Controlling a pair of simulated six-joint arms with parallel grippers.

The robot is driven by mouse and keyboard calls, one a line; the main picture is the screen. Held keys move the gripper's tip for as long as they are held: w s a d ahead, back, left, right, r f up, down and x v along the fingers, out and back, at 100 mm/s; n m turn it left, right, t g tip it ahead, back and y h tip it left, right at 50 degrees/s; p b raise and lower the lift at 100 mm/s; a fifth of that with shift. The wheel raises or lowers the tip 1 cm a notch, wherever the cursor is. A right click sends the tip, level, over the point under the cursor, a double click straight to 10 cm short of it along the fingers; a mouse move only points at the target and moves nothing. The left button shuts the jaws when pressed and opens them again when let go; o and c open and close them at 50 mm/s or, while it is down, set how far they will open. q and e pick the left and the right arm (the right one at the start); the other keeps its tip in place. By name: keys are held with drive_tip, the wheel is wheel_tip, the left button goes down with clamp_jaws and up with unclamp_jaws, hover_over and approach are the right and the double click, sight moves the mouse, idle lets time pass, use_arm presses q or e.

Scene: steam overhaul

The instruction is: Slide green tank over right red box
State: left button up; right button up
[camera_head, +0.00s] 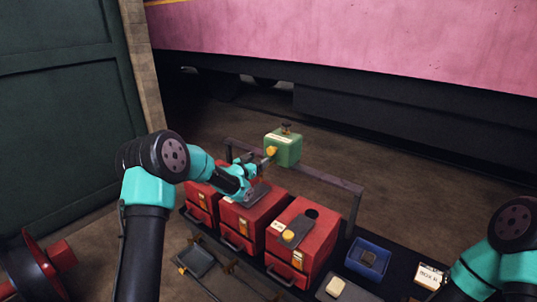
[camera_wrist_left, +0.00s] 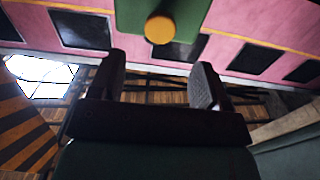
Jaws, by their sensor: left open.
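The green tank (camera_head: 285,150), with a yellow knob on its front and a dark valve on top, is by the rail behind the red boxes. Whether the rail supports it, I cannot tell. My left gripper (camera_head: 262,163) is just left of the tank, near the knob. In the left wrist view the fingers of the left gripper (camera_wrist_left: 158,84) are spread and empty, and the green tank (camera_wrist_left: 190,18) with its knob lies beyond them. The right red box (camera_head: 318,246) has a dark round hole and a grey plate with a yellow knob on top. My right gripper is out of frame.
The middle red box (camera_head: 240,226) and left red box (camera_head: 199,204) stand in the same row. A metal rail (camera_head: 330,179) runs behind them. Open floor lies behind the rail.

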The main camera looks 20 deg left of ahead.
sight(270, 152)
use_arm(q)
drive_tip(key=x, duration=0.7)
drive_tip(key=shift+w+d, duration=0.1)
drive_tip(key=shift+w, duration=0.2)
drive_tip(key=c, duration=1.3)
drive_tip(key=s+d, duration=0.4)
drive_tip(key=d, duration=0.8)
drive_tip(key=s+d, duration=0.5)
drive_tip(key=d, duration=0.6)
drive_tip(key=shift+s+d, duration=0.15)
drive_tip(key=shift+d, duration=0.25)
drive_tip(key=o, duration=1.3)
drive_tip(key=shift+d, duration=0.1)
